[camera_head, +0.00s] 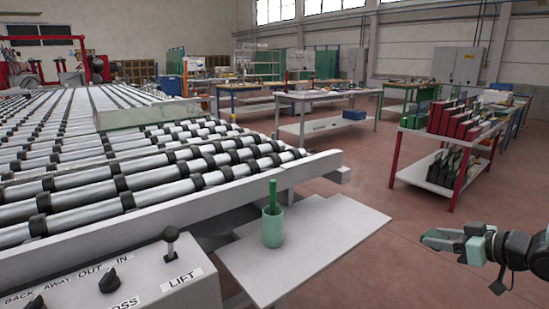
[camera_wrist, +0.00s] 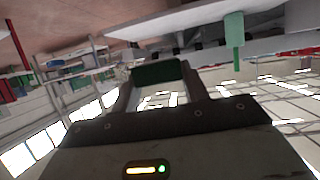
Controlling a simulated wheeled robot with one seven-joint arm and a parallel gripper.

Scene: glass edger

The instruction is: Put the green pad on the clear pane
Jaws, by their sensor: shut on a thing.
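My gripper (camera_head: 432,238) is at the right of the head view, above the floor and well apart from the pane. In the wrist view my gripper (camera_wrist: 157,76) is shut on the dark green pad (camera_wrist: 157,71), which sits between the two fingertips. In the head view the pad is hard to tell from the fingers. The pane cannot be made out in the wrist view.
A green cup (camera_head: 272,227) with an upright green stick stands on a grey shelf (camera_head: 335,225) beside the conveyor. A control panel (camera_head: 130,285) with knobs is in front. A red-legged rack (camera_head: 453,178) stands at right. Open floor lies between the shelf and rack.

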